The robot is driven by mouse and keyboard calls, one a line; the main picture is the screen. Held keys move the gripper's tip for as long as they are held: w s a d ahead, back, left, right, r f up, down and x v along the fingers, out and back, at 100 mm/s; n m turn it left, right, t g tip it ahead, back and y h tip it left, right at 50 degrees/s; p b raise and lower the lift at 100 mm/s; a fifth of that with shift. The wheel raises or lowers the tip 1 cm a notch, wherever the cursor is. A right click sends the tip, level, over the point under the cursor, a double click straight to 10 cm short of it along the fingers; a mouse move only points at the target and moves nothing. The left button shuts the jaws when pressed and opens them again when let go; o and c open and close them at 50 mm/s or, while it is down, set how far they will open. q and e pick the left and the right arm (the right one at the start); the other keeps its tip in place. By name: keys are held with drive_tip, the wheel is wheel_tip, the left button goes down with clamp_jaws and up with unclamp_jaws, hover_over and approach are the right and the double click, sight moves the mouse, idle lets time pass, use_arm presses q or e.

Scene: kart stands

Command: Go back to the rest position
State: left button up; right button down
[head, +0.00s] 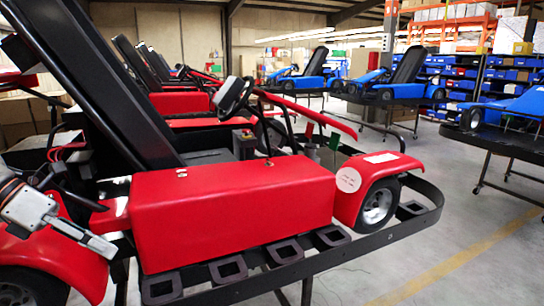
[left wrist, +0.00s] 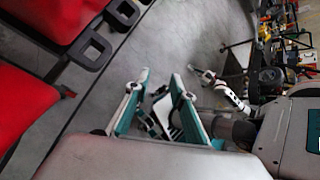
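My left gripper (head: 104,248) is at the lower left of the head view, beside the red side pod (head: 235,205) of the nearest kart. In the left wrist view its two teal-lined fingers (left wrist: 160,76) are apart, with grey floor beyond the tips and nothing held between them. Black and white parts show farther back between the fingers, and I cannot tell what they are. My right gripper (left wrist: 205,74) seems to show small at the end of a white arm in the left wrist view. Its fingers are too small to read. It is not in the head view.
Blue karts (head: 395,85) rest on stands across the aisle. Shelving (head: 470,80) lines the back right. The floor (head: 450,250) at right is clear.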

use_arm(q)
wheel_tip(320, 180, down, 28)
drive_tip(key=s+f+n+t+y, duration=0.15)
drive_tip(key=n+t, duration=1.05)
drive_tip(key=n, duration=1.3)
drive_tip(key=s+d+f+n+g+y, duration=0.4)
drive_tip(key=s+d+f+n, duration=0.8)
drive_tip(key=d+f, duration=0.3)
drive_tip(key=shift+d+f+n+y, duration=0.4)
drive_tip(key=shift+d+n+y, duration=0.25)
drive_tip(key=shift+d, duration=0.3)
